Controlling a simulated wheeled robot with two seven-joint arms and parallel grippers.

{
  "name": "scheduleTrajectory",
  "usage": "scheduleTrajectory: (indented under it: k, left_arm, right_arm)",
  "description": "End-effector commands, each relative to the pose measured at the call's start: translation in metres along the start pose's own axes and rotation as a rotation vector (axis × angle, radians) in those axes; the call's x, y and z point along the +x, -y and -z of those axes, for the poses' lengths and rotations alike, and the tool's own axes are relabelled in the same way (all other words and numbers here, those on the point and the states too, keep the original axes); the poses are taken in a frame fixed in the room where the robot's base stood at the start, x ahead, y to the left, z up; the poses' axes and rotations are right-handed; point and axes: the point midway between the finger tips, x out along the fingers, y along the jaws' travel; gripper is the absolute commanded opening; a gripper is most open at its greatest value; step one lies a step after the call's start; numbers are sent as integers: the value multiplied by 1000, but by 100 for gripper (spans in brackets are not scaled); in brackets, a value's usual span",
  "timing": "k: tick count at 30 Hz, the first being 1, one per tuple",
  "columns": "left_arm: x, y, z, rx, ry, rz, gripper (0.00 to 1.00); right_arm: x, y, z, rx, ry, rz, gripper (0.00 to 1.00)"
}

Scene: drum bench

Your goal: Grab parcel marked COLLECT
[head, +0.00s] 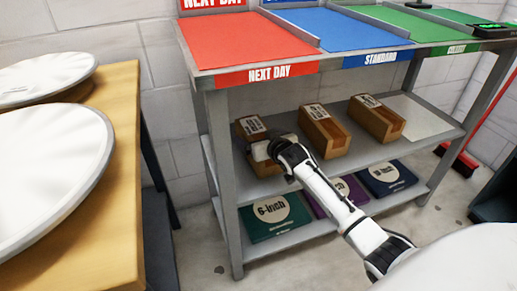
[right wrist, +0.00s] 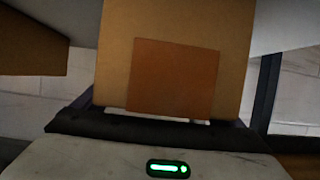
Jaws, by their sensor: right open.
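No parcel clearly reads COLLECT. Three brown boxes with white labels stand on the middle shelf: the left box (head: 251,126), the middle box (head: 325,133) and the right box (head: 378,121). Their label print is too small to read. My right gripper (head: 264,151) is open, in front of the left box and partly hiding it. In the right wrist view a brown box (right wrist: 178,25) with a darker square panel fills the middle, close ahead of the gripper. I cannot tell whether the fingers touch it. My left gripper is out of view.
The rack's top has red NEXT DAY (head: 235,45), blue STANDARD (head: 340,35) and green (head: 425,25) bays. Flat packs, one marked 6-inch (head: 270,212), lie on the bottom shelf. Drum heads (head: 45,165) rest on a wooden bench (head: 125,150) at left. A red broom (head: 470,140) stands right.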

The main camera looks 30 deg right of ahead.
Motion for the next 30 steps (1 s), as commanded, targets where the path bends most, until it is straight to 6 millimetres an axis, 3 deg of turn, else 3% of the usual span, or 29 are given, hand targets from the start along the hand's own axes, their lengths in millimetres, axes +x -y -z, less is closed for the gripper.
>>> scheduleTrajectory:
  k: [7, 19, 26, 30]
  left_arm:
    - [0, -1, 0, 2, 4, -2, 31]
    - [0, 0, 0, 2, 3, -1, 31]
    - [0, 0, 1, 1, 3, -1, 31]
    - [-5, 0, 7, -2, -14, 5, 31]
  right_arm:
    - [2, 0, 0, -1, 0, 0, 91]
    - [1, 0, 0, -1, 0, 0, 23]
    - [1, 0, 6, 0, -9, 1, 23]
    - [-4, 0, 19, 0, -12, 1, 23]
